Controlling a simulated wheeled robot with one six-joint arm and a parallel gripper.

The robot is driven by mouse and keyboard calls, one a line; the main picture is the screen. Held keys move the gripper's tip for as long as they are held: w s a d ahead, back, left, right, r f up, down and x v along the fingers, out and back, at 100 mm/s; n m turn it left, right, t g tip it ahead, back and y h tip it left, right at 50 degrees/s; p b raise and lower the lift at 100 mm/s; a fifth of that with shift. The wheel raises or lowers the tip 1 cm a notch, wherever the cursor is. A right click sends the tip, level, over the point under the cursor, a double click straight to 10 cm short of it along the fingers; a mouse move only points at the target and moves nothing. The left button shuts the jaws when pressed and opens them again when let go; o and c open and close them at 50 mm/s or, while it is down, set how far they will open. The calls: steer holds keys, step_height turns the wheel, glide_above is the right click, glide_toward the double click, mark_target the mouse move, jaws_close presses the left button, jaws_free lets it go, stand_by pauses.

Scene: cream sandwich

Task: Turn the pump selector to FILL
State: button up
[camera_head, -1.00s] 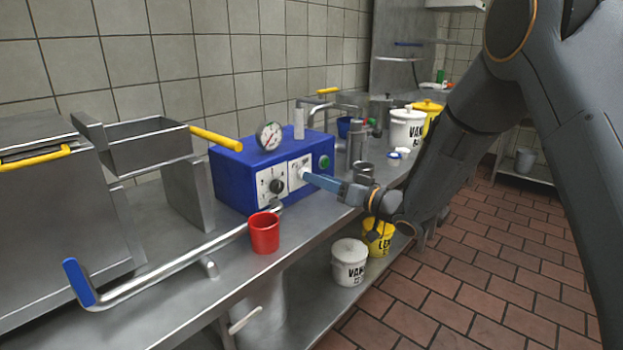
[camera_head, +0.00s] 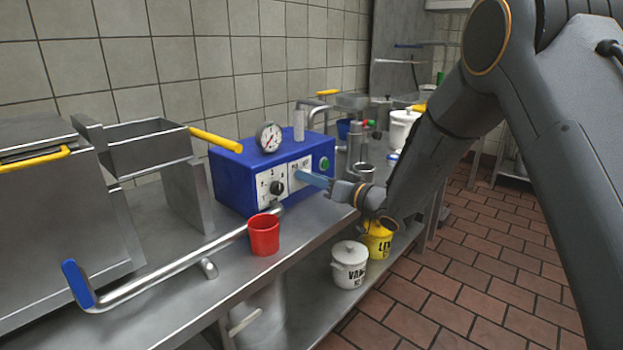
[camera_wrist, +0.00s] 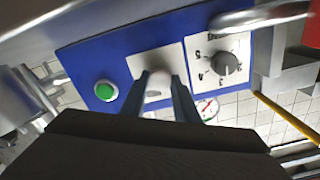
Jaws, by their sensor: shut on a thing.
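The blue pump box (camera_head: 232,182) stands on the steel counter against the tiled wall. Its front has a white dial plate with a black knob (camera_head: 276,188), a second white plate (camera_head: 300,168) and a green button (camera_head: 324,164). My gripper (camera_head: 302,174) reaches the second plate from the right. In the wrist view my gripper (camera_wrist: 162,90) is shut on a pale, rounded selector knob (camera_wrist: 158,84) on that plate, between the green button (camera_wrist: 106,91) and the black knob (camera_wrist: 225,63). The fingers cover part of the plate, and its lettering is too blurred to read.
A red cup (camera_head: 264,236) stands on the counter in front of the box. A steel pipe with a blue end (camera_head: 78,284) runs along the counter. A gauge (camera_head: 269,137) tops the box. White (camera_head: 349,265) and yellow (camera_head: 377,240) buckets sit on the lower shelf.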

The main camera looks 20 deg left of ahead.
steer(key=n, duration=0.3)
steer(key=shift+n+b, duration=0.3)
steer(key=n+b, duration=0.1)
steer(key=n, duration=0.2)
steer(key=shift+s+f+n, duration=0.1)
steer(key=shift+n, duration=0.2)
steer(key=n+b, duration=0.2)
steer(key=n, duration=0.4)
steer(key=shift+n, duration=0.3)
steer(key=o, duration=1.1)
steer(key=shift+c, duration=0.2)
